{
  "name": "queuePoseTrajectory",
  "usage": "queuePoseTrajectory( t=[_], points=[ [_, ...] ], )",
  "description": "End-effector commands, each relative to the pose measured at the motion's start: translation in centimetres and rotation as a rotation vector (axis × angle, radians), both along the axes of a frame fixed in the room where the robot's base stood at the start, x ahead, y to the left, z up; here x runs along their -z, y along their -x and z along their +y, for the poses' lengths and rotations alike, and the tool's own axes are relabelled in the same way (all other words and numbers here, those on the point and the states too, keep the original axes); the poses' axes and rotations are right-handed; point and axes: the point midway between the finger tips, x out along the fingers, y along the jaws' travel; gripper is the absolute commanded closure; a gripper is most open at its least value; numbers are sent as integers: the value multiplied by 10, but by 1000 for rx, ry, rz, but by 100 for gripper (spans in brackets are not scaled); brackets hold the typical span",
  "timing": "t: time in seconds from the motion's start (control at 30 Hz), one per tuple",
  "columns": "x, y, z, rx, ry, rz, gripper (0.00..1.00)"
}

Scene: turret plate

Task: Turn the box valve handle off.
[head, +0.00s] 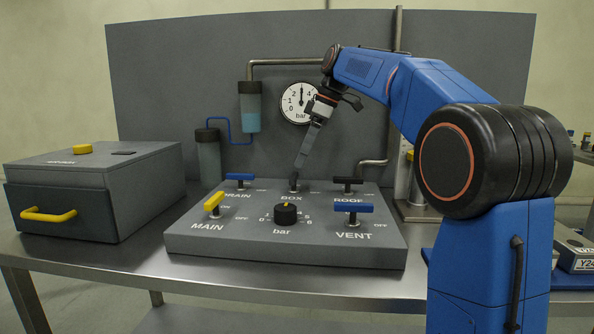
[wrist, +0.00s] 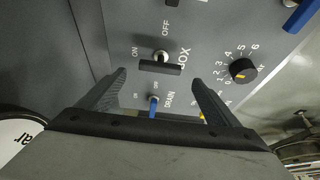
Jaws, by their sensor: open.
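The box valve handle (wrist: 160,67) is a short black bar beside a silver stem, next to the label BOX in the wrist view. ON is printed to the left of the stem and OFF above it. I cannot tell for sure which mark the bar points to. In the head view my gripper (head: 298,166) points down at the back middle of the grey valve panel (head: 190,243) and largely hides this handle. In the wrist view my gripper (wrist: 160,77) is open, and the handle shows in the gap just beyond its fingertips. Nothing is held.
Blue DRAIN (head: 239,177), black ROOF (head: 347,181), yellow MAIN (head: 214,202) and blue VENT (head: 352,207) handles surround it. A black bar knob (head: 286,214) stands in front. A grey box (head: 95,170) is left; a gauge (head: 299,103) hangs behind.

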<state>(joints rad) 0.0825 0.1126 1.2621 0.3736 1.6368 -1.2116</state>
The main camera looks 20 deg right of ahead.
Motion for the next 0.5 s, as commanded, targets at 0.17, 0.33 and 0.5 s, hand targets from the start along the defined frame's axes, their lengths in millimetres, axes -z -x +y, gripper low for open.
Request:
queuePoseTrajectory(
  t=[0.17,0.33,0.5],
  points=[
    [27,-4,10,-1,-1,2,15],
    [43,-7,17,0,0,1,15],
    [50,-8,19,0,0,0,15]
  ],
)
